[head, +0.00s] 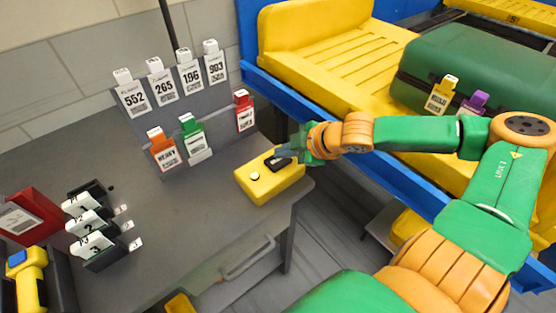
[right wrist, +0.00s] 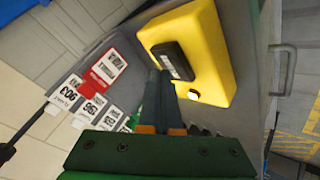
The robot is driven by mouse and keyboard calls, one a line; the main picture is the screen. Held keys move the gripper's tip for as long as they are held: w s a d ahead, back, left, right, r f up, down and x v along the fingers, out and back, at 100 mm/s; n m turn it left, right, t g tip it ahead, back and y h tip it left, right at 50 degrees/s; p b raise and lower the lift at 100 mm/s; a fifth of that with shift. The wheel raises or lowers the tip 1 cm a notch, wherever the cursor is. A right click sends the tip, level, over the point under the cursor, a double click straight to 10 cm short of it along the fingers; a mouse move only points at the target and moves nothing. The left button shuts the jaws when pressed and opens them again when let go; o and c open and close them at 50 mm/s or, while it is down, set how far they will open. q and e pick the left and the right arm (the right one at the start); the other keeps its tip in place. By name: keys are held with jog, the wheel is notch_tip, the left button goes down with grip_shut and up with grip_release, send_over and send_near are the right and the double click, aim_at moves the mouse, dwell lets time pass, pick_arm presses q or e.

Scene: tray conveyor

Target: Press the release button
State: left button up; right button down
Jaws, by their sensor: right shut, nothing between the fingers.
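The yellow button box (head: 268,188) sits at the right corner of the grey desk. It has a small round white button (head: 254,175) on top and a dark rectangular piece (head: 278,164) beside it. In the right wrist view the box (right wrist: 205,35) shows with the round button (right wrist: 193,95) and the dark piece (right wrist: 172,60), which bears a white label. My right gripper (head: 290,156) is shut and empty, its fingertips (right wrist: 161,78) close to the dark piece; I cannot tell whether they touch. The round button is clear of the fingers. My left gripper is not in view.
A tag rack (head: 205,120) with several numbered and coloured tags stands at the back of the desk. A green suitcase (head: 480,75) lies on a yellow tray (head: 350,55) on the blue-sided conveyor (head: 400,178). Slotted holders (head: 97,235) stand at left. The desk middle is clear.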

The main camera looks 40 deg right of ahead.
jog(key=shift+f+b, duration=0.4)
jog(key=shift+f, duration=0.1)
dwell(0.7)
jog(key=shift+r+p, duration=0.85)
jog(key=shift+r, duration=0.05)
